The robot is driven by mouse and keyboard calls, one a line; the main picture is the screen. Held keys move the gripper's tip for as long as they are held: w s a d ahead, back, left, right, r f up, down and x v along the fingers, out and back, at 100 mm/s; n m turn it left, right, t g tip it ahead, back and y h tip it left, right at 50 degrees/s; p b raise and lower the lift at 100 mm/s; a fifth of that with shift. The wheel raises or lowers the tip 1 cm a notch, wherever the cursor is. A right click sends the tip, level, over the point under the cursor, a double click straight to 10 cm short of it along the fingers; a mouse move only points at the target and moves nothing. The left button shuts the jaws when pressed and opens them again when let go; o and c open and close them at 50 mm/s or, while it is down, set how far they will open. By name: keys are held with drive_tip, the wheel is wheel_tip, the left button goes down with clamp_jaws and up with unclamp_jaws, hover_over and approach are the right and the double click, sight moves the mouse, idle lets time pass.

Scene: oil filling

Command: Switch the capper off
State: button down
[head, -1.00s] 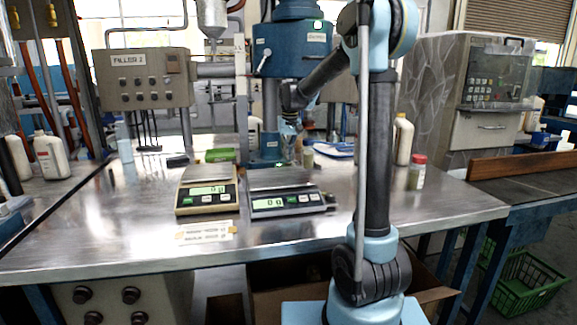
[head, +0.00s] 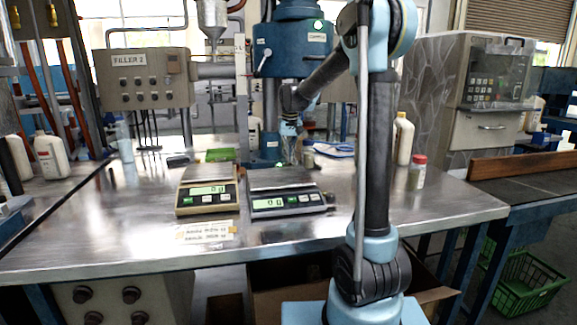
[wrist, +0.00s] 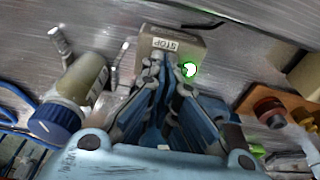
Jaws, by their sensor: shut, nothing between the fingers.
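The capper (head: 292,48) is the blue machine at the back of the bench, with a lever on its front and a green light (head: 318,25) lit at its top. In the wrist view a grey box (wrist: 196,48) with a STOP label (wrist: 165,44) lies just beyond my fingertips. A round green light (wrist: 189,69) glows beside the right fingertip. My gripper (wrist: 166,80) is shut and empty, its tips close to the box; I cannot tell if they touch it. In the head view my gripper (head: 289,150) hangs low before the capper's column, partly hard to make out.
Two scales (head: 207,197) (head: 287,203) stand at the bench's middle. A blue-capped bottle (wrist: 80,90) lies left of my fingers in the wrist view. A white bottle (head: 403,140) and red-capped jar (head: 417,172) stand to the right. The bench front is mostly clear.

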sight(289, 163)
drive_tip(key=shift+f, duration=0.85)
idle(0.6)
drive_tip(key=shift+r, duration=3.5)
